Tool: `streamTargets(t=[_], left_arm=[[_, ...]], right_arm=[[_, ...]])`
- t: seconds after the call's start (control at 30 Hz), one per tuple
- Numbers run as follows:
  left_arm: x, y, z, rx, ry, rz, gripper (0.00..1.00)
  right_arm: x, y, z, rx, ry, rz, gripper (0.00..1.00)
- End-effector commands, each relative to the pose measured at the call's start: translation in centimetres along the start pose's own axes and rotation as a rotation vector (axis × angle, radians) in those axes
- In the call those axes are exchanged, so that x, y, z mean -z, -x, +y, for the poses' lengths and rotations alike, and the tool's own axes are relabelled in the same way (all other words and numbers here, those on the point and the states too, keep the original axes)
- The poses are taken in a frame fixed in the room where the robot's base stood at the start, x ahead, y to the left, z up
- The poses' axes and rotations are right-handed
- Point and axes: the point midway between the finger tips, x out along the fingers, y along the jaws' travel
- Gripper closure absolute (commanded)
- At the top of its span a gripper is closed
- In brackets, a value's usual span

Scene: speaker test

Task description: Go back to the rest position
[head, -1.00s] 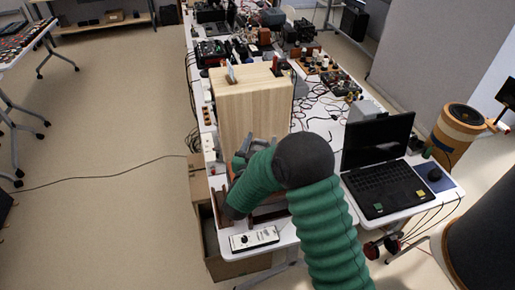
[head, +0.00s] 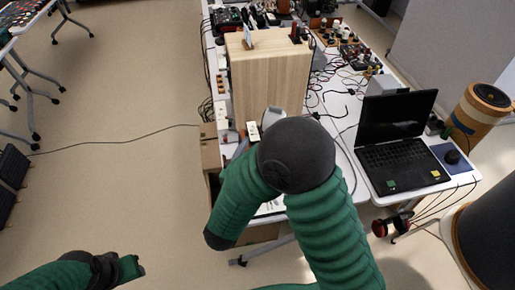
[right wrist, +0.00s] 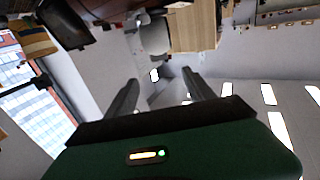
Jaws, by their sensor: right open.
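My right arm rises from the bottom of the head view, with its dark elbow in front of the table. The forearm bends down to the left, and the right gripper cannot be made out there. In the right wrist view my right gripper (right wrist: 160,76) is open, with two dark fingers apart and nothing between them. My left gripper (head: 130,268) shows at the bottom left of the head view, over the floor and away from the table. Its fingers are too unclear to tell open from shut.
A tall wooden box (head: 268,82) stands on the white table (head: 348,142), just behind my right arm. A black laptop (head: 398,145) is open to the right. A cylindrical speaker (head: 480,112) stands at the right. Cables and devices crowd the back. The left floor is mostly clear.

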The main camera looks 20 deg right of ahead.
Motion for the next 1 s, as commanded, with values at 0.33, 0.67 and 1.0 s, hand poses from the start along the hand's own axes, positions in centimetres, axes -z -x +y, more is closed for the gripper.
streamTargets(t=[0.33,0.67,1.0], left_arm=[[0.0,0.0,0.0,0.000,0.000,0.000,0.64],[0.0,0.0,0.0,0.000,0.000,0.000,0.64],[0.0,0.0,0.0,0.000,0.000,0.000,0.64]], right_arm=[[-0.6,-0.7,-1.0,0.058,-0.028,-0.053,0.38],[-7.7,2.6,-6.2,0.603,0.050,-0.675,0.38],[-12.2,10.6,7.5,0.647,0.478,-1.240,0.38]])
